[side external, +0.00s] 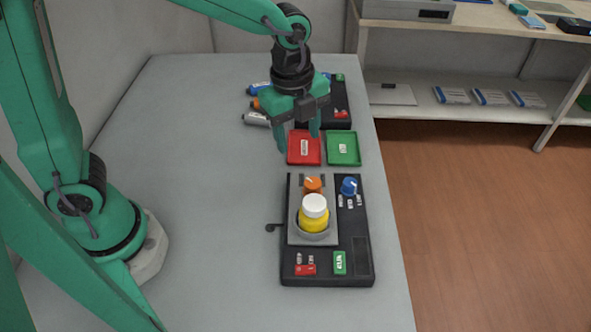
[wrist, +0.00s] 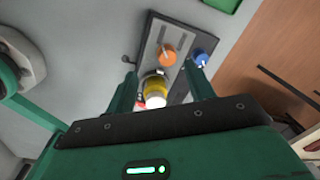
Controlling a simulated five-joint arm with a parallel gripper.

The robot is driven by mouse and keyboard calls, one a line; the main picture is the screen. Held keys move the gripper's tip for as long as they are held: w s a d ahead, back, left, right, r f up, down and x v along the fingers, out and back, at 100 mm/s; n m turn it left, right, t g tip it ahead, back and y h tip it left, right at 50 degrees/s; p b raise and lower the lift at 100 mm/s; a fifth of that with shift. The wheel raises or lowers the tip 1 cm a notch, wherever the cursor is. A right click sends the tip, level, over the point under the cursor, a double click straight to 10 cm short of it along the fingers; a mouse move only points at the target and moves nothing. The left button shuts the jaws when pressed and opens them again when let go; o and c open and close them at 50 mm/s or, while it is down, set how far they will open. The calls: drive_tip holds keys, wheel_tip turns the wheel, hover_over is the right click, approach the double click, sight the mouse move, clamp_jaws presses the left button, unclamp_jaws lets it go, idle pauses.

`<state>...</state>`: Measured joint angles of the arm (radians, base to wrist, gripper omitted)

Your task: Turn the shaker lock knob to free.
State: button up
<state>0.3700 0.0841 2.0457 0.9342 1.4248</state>
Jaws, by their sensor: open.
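The shaker (side external: 358,225) is a black box on the grey table, with a grey plate on its left part. A yellow bottle (side external: 314,220) with a white cap stands upright in a round holder on the plate. An orange knob (side external: 313,184) with a pale pointer line is just behind the bottle. A blue knob (side external: 349,186) is to its right, with small labels below it. Both the orange knob (wrist: 168,55) and blue knob (wrist: 199,57) show in the wrist view. My gripper (side external: 298,141) is open and empty, above and behind the shaker, apart from both knobs.
A red tray (side external: 293,158) and a green tray (side external: 354,159) lie behind the shaker. Several cartridges (side external: 257,119) and another black device (side external: 341,116) are farther back. A small dark lever (side external: 271,227) sticks out left of the shaker. The table's left side (side external: 190,180) is clear.

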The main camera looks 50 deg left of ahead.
drive_tip(key=s+a+r+n+t, duration=0.2)
drive_tip(key=s+a+r+n, duration=0.2)
drive_tip(key=n, duration=0.6)
drive_tip(key=s+a+r+n+t, duration=0.2)
drive_tip(key=s+a+r+n, duration=0.2)
drive_tip(key=s+a+n, duration=0.4)
drive_tip(key=shift+s+a+n+t, duration=0.4)
drive_tip(key=shift+a+n, duration=0.4)
drive_tip(key=shift+n, duration=0.5)
